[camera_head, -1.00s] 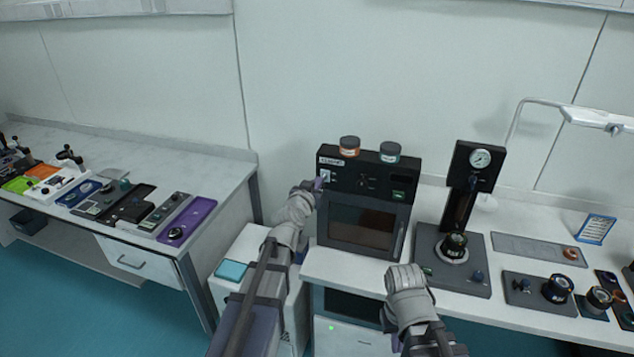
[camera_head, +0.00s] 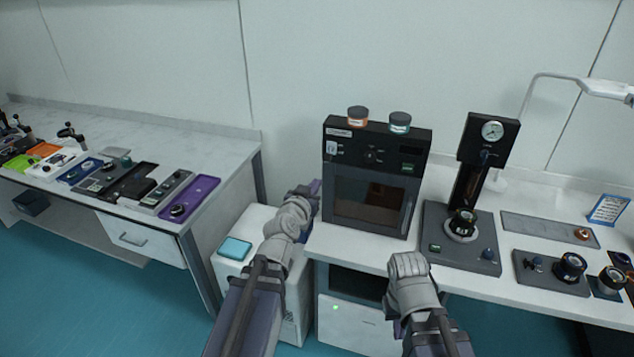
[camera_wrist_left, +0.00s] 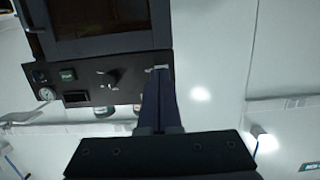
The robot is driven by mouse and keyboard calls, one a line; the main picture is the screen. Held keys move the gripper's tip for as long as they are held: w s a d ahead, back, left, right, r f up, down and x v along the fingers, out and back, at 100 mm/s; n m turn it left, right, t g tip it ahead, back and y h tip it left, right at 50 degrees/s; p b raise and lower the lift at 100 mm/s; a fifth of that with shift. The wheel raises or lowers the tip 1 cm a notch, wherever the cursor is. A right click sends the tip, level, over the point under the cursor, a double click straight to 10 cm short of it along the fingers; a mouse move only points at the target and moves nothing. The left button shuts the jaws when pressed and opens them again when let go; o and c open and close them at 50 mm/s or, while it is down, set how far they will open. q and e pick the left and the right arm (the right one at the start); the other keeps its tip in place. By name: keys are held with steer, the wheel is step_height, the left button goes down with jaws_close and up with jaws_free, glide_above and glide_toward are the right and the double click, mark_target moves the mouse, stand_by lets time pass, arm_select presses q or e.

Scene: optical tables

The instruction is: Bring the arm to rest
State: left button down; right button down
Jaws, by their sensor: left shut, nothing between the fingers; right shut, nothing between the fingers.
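My left arm reaches up the middle of the head view. Its purple gripper (camera_head: 316,188) is beside the lower left side of the black oven (camera_head: 416,165), apart from its control panel. In the left wrist view the fingers (camera_wrist_left: 160,72) are shut and empty, with the oven's panel (camera_wrist_left: 125,78) beyond them. My right arm (camera_head: 408,270) is raised in front of the oven's bench. Its wrist shows, but I cannot make out its fingers.
Two small jars (camera_head: 357,117) stand on the oven. A gauge press (camera_head: 487,131) and several fittings occupy the right bench (camera_head: 470,283). A white cabinet (camera_head: 240,273) with a teal pad is below my left forearm. The left table (camera_head: 225,160) holds several coloured trays.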

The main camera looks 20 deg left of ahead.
arm_select(q)
steer(key=s+d+f+m+g+h, duration=0.2)
steer(key=s+d+f+g, duration=0.25)
steer(key=d, duration=0.25)
steer(key=s+d+f+m+g+h, duration=0.2)
steer(key=s+d+f+g, duration=0.1)
steer(key=d+f, duration=0.4)
steer(key=s+f+g+y, duration=0.3)
steer(key=s+g, duration=0.1)
steer(key=s, duration=0.4)
steer(key=s+d+f+g+y, duration=0.1)
steer(key=s+f+g+y, duration=0.2)
steer(key=s, duration=0.6)
steer(key=shift+s+d+n+g, duration=0.2)
steer(key=shift+d+n+g, duration=0.1)
steer(key=shift+g, duration=0.55)
